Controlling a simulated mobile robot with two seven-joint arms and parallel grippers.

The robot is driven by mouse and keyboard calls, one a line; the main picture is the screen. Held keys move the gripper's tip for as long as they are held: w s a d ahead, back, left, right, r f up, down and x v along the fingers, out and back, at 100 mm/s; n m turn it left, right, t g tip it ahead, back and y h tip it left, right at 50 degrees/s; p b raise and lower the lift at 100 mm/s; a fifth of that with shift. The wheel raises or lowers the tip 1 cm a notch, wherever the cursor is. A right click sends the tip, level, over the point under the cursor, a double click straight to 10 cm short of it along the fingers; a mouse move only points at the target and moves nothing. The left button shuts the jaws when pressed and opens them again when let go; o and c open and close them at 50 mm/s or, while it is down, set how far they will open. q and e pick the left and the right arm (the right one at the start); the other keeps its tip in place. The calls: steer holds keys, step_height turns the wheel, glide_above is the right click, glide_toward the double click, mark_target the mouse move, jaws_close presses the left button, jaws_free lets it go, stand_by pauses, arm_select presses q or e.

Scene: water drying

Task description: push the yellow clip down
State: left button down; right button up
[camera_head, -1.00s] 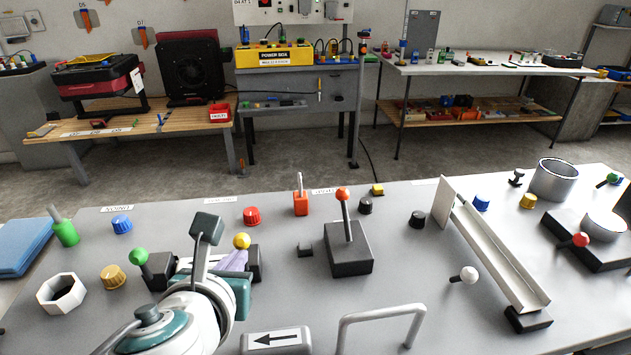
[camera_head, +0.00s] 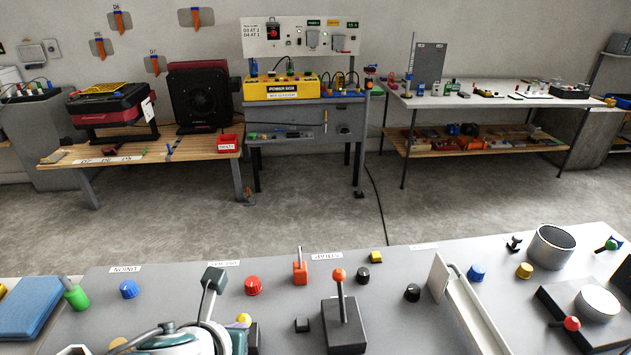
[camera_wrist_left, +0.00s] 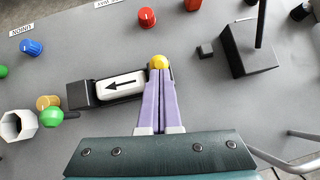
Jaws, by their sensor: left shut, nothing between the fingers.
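A round yellow knob (camera_wrist_left: 159,62), which looks like the yellow clip, sits right at the tips of my left gripper (camera_wrist_left: 158,73) in the left wrist view. Its body below the knob is hidden by the fingers. In the head view the yellow knob (camera_head: 243,320) shows low in the picture, beside my left arm. The purple fingers are shut together with nothing between them. I cannot tell whether they touch the knob. My right gripper is not in view.
A black housing with a white arrow plate (camera_wrist_left: 120,87) lies left of the fingers. A green-knobbed lever (camera_wrist_left: 50,117) and a white hexagonal ring (camera_wrist_left: 17,126) stand farther left. A black box with an orange-topped lever (camera_head: 343,325) stands to the right. Bare grey tabletop (camera_head: 185,285) lies behind.

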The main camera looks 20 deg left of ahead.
arm_select(q)
steer(key=shift+w+a+f+b, duration=0.2)
steer(key=shift+w+a+b, duration=0.1)
steer(key=shift+w+a, duration=0.25)
arm_select(e)
steer(key=shift+f, duration=0.3)
arm_select(q)
steer(key=shift+w+f, duration=0.1)
steer(key=shift+w, duration=0.15)
